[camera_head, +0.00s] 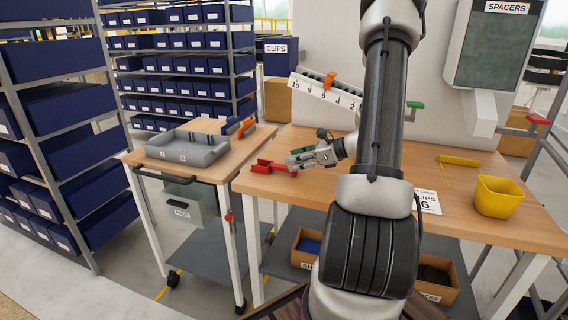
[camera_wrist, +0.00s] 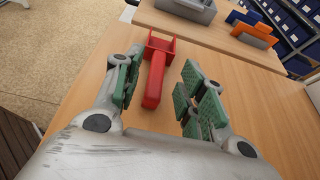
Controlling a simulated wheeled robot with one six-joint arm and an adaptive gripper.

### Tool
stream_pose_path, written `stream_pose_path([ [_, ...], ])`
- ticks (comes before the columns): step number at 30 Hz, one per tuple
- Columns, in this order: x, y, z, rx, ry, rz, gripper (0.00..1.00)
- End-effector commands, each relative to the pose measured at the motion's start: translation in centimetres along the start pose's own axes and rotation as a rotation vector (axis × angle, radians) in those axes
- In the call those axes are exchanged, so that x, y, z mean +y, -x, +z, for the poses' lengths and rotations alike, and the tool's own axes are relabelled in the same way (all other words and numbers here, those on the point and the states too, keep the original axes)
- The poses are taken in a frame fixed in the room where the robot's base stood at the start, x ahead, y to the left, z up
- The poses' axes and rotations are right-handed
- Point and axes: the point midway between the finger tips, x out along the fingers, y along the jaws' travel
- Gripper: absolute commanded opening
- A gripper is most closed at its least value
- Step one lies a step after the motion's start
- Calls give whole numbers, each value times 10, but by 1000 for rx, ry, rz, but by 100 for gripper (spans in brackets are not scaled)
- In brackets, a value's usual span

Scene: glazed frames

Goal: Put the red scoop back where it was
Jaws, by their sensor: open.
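The red scoop (camera_head: 270,167) lies on the wooden workbench (camera_head: 470,205) near its left edge. In the wrist view the red scoop (camera_wrist: 155,75) lies with its open box end away from me and its handle toward me. My gripper (camera_head: 298,159) is at the scoop's handle end. In the wrist view my gripper (camera_wrist: 158,88) is open, its green-padded fingers on either side of the handle with a gap on each side. I cannot tell how high the fingers are above the bench.
A wooden cart (camera_head: 140,157) with a grey tray (camera_head: 184,158) stands left of the bench. A yellow bin (camera_head: 498,197) and a yellow stick-like piece (camera_head: 459,161) are on the right of the bench. A numbered white rail (camera_head: 318,91) stands behind my gripper.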

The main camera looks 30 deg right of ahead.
Motion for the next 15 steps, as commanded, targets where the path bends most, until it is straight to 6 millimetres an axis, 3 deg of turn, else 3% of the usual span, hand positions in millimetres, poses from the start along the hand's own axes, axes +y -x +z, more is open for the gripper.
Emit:
stream_pose_path([
  [6, -1, 42, 0, 0, 0, -2, 40],
  [11, 4, 54, 4, 7, 19, 11, 40],
  [14, 26, 52, 20, 47, 118, 76, 40],
  [15, 41, 50, 30, 74, 190, 122, 40],
])
